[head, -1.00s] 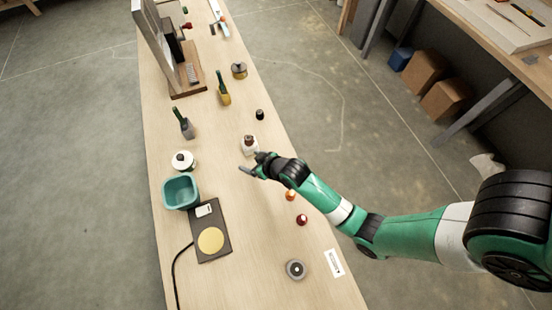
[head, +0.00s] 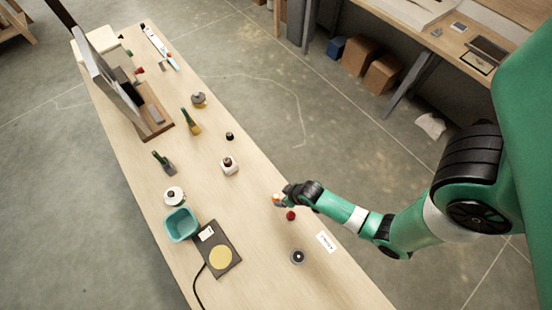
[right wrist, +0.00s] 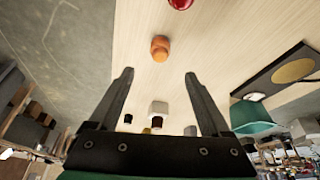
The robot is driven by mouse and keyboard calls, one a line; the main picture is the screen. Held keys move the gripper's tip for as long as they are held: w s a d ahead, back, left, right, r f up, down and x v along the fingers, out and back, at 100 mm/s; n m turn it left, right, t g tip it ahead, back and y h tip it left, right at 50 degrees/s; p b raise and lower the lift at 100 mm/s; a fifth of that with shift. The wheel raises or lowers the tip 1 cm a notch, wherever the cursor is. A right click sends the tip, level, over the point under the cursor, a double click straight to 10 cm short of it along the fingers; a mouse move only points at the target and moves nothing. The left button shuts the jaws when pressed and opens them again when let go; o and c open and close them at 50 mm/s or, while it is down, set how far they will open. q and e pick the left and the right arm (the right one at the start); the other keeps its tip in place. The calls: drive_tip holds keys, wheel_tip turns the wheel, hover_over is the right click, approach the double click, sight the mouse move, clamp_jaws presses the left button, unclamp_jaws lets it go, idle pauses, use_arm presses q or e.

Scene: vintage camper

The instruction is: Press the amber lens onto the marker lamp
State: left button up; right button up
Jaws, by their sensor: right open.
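The amber lens (right wrist: 160,48) is a small orange, rounded piece standing on the pale tabletop. In the right wrist view it lies beyond my fingertips, roughly in line with the gap between them. In the head view the amber lens (head: 276,198) is partly covered by my right gripper (head: 281,201). The right gripper (right wrist: 158,73) is open, with nothing between its fingers. My left gripper is not in view.
A red piece (head: 291,215) stands close to the amber lens. A white bottle (head: 229,167), teal bin (head: 181,224), dark plate with a yellow disc (head: 237,262) and white label card (head: 326,241) are nearby.

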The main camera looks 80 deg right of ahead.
sight(277, 198)
drive_tip(key=b+x, duration=0.1)
drive_tip(key=x, duration=0.4)
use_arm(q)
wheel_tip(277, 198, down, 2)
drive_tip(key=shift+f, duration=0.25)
use_arm(e)
drive_tip(key=shift+w+f, duration=0.15)
drive_tip(key=shift+f, duration=0.1)
use_arm(q)
drive_tip(key=shift+b, duration=0.3)
use_arm(e)
drive_tip(key=b+x, duration=0.2)
drive_tip(key=x, duration=0.3)
drive_tip(key=shift+f, duration=0.15)
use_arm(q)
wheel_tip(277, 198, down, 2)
use_arm(e)
clamp_jaws()
